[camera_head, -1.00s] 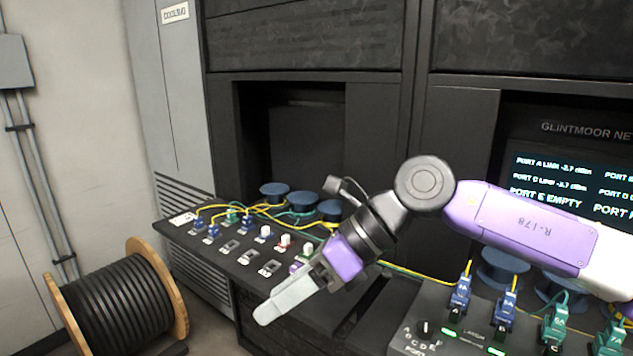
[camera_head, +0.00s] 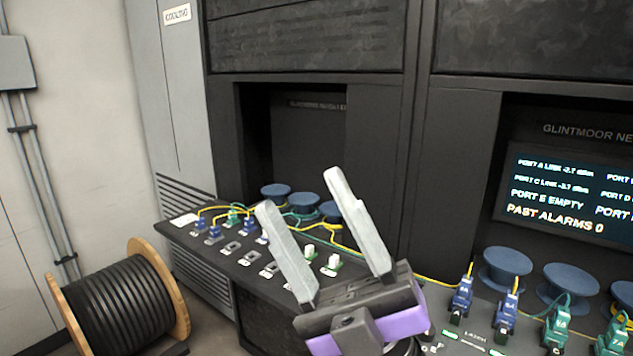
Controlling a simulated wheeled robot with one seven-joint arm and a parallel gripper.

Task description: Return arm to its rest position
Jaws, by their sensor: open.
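My gripper (camera_head: 300,192) is at the lower middle of the head view. Its two pale grey fingers point up and a little left, spread apart, with nothing between them. Its dark and purple body (camera_head: 365,318) is at the bottom edge of the picture. The gripper shows in front of the left desk panel (camera_head: 205,247) and hides part of it. The rest of my arm is mostly out of view below.
Blue and green connectors (camera_head: 248,224) with yellow and teal cables stand on the left panel, several blue spools (camera_head: 275,191) behind. More connectors (camera_head: 461,297) stand at right, below a screen (camera_head: 575,190). A cable drum (camera_head: 120,315) stands on the floor at left.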

